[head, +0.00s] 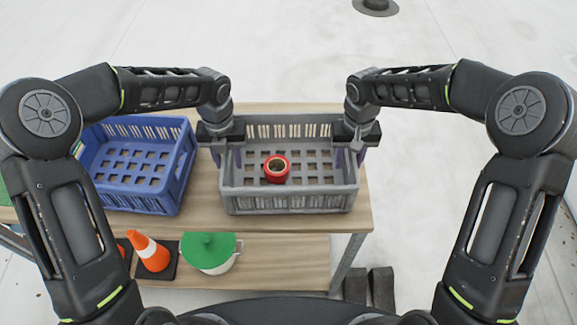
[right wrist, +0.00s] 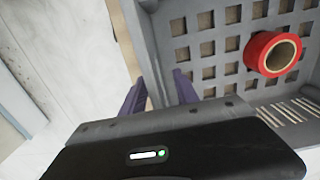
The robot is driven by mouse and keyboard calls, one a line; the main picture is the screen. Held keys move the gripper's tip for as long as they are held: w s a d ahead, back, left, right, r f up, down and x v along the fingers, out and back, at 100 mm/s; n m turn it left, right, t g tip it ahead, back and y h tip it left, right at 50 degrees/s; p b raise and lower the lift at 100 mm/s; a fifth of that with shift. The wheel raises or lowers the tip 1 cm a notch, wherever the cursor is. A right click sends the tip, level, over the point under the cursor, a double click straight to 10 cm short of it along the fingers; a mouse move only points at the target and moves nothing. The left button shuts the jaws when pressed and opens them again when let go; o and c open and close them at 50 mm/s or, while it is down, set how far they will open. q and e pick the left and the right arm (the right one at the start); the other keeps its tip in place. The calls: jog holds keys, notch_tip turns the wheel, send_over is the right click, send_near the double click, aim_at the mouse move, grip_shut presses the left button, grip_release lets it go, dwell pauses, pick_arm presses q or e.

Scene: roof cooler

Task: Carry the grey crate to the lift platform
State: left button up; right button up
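The grey crate (head: 290,203) stands on the wooden table, upright, with a red roll of tape (head: 277,169) inside it. The roll also shows in the right wrist view (right wrist: 273,54). My left gripper (head: 220,158) is at the crate's left end wall, fingers pointing down. My right gripper (head: 350,158) is at the right end wall. In the right wrist view its two purple fingers (right wrist: 160,90) stand apart astride the crate's wall (right wrist: 152,48), one outside and one inside. Both grippers look open around the walls. The lift platform cannot be made out.
A blue crate (head: 123,196) stands close to the left of the grey crate on the table (head: 200,205). A lower shelf holds an orange and white cone (head: 150,252) and a green-lidded bucket (head: 209,251). Dark blocks (head: 370,287) lie right of the table leg. The pale roof floor is open beyond.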

pick_arm(q)
grip_shut()
pick_arm(e)
grip_shut()
pick_arm(q)
jog(key=shift+r, duration=0.1)
pick_arm(e)
jog(key=shift+r, duration=0.1)
dwell(0.9)
